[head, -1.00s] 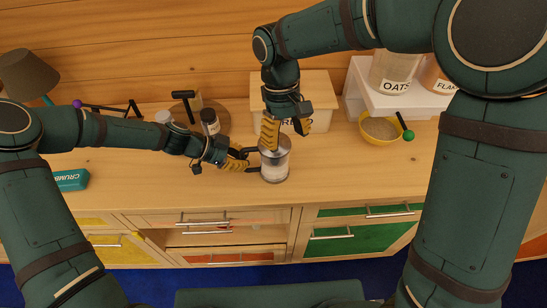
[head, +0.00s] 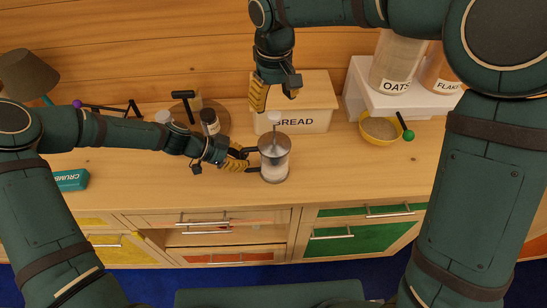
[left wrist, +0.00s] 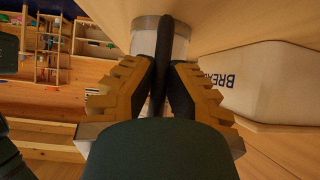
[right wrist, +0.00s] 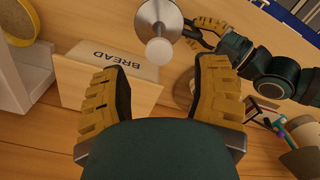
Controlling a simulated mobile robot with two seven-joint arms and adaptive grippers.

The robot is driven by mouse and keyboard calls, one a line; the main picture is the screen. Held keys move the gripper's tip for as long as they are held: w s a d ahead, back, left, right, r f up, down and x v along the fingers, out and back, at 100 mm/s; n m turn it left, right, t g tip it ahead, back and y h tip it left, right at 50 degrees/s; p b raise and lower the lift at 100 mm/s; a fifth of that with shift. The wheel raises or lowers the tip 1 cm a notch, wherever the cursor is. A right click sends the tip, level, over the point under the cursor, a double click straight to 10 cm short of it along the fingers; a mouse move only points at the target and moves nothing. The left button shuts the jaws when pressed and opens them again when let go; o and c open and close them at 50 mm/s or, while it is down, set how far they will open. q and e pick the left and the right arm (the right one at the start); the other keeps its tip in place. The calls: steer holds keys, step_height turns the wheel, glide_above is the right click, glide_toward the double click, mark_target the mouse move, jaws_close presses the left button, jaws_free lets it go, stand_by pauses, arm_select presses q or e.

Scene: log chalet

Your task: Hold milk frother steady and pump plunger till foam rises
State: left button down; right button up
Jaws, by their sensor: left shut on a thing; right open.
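The milk frother (head: 274,168) is a clear cylinder with a metal lid, standing upright on the counter with whitish content low inside. Its plunger knob (head: 274,116) stands well above the lid on a thin rod. My left gripper (head: 246,160) is shut on the frother's dark handle, which shows in the left wrist view (left wrist: 164,55). My right gripper (head: 276,97) is open and empty, above the knob and apart from it. The right wrist view shows the pale knob (right wrist: 159,51) and lid (right wrist: 150,14) beyond the open fingers (right wrist: 160,95).
A bread box (head: 312,103) stands close behind the frother. A round stand with jars (head: 210,122) is behind my left gripper. A yellow bowl (head: 380,131) and a white riser (head: 402,103) with canisters are right. The counter right of the frother is clear.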

mark_target(274, 114)
steer(key=shift+f, duration=2.1)
jaws_close()
steer(key=c, duration=1)
jaws_free()
steer(key=shift+c, duration=0.2)
steer(key=o, duration=1.2)
steer(key=shift+c, duration=0.2)
steer(key=shift+r, duration=3.55)
